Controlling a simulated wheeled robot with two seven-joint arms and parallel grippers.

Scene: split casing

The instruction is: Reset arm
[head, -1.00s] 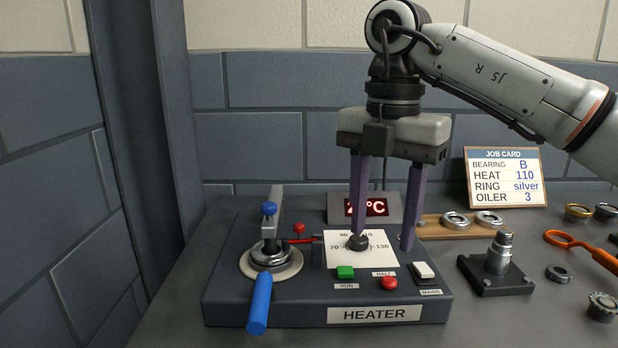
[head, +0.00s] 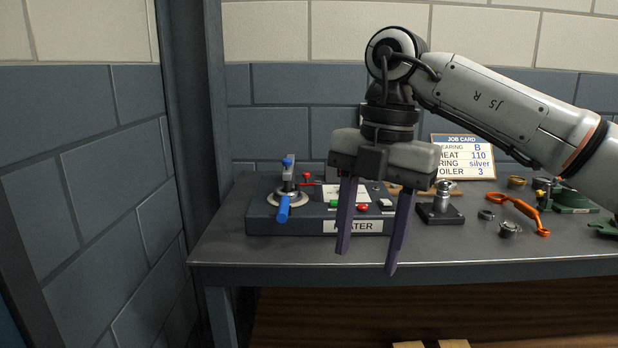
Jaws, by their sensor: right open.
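My right gripper (head: 366,260) hangs from the right arm, which comes in from the right. Its two purple fingers are spread apart and point down, with nothing between them. The fingers show in front of the heater (head: 270,219) and the bench's front edge. The heater's dial panel and display are partly hidden behind the gripper. My left gripper is not in view.
The bench (head: 225,245) has a bare strip in front. The heater bears a blue-handled clamp (head: 283,207). To the right are a black stand with a metal post (head: 441,208), an orange tool (head: 527,212), several rings and a job card (head: 463,157) at the back.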

